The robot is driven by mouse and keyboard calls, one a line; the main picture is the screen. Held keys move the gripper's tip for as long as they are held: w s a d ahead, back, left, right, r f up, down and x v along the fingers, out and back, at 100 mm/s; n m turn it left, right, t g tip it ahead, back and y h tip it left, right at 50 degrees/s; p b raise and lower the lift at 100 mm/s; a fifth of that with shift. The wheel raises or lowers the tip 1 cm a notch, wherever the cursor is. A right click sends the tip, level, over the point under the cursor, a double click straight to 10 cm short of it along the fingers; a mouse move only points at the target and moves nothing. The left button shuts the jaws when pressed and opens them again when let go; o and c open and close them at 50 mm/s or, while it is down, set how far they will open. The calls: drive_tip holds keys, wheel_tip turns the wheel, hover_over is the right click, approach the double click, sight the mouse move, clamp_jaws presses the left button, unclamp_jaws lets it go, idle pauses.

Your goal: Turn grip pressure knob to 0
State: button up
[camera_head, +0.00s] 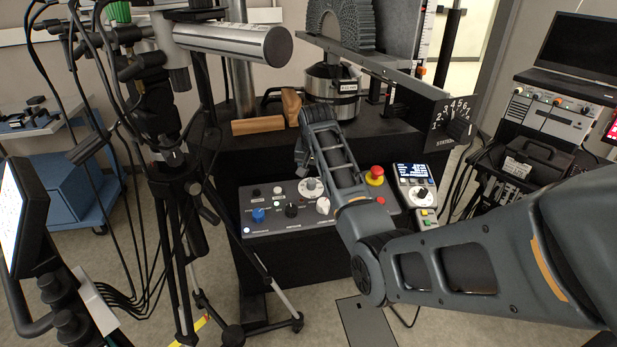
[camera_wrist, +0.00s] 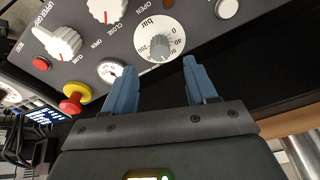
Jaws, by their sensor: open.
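The pressure knob (camera_wrist: 159,47) is a grey knob on a round white dial marked "bar", in the upper middle of the wrist view. Its exact setting is hard to read. In the head view the white dial (camera_head: 311,187) shows near the back edge of the control panel (camera_head: 275,230), partly beside my arm. My gripper (camera_wrist: 160,66) is open and empty. Its two blue fingers point toward the panel, one on each side of the dial in the picture; I cannot tell contact. In the head view my gripper (camera_head: 303,150) hangs just behind the panel, partly hidden by my arm.
A red emergency stop (camera_wrist: 75,97) on a yellow base and a small gauge (camera_wrist: 110,72) lie left of the dial. White knobs (camera_wrist: 57,40) share the panel. A handset (camera_head: 415,190) stands right of it. A wooden handle (camera_head: 258,125) and a metal cylinder (camera_head: 330,90) are behind.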

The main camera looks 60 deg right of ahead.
sight(312, 181)
drive_tip(key=shift+x, duration=3.15)
drive_tip(key=shift+c, duration=0.2)
drive_tip(key=c, duration=1)
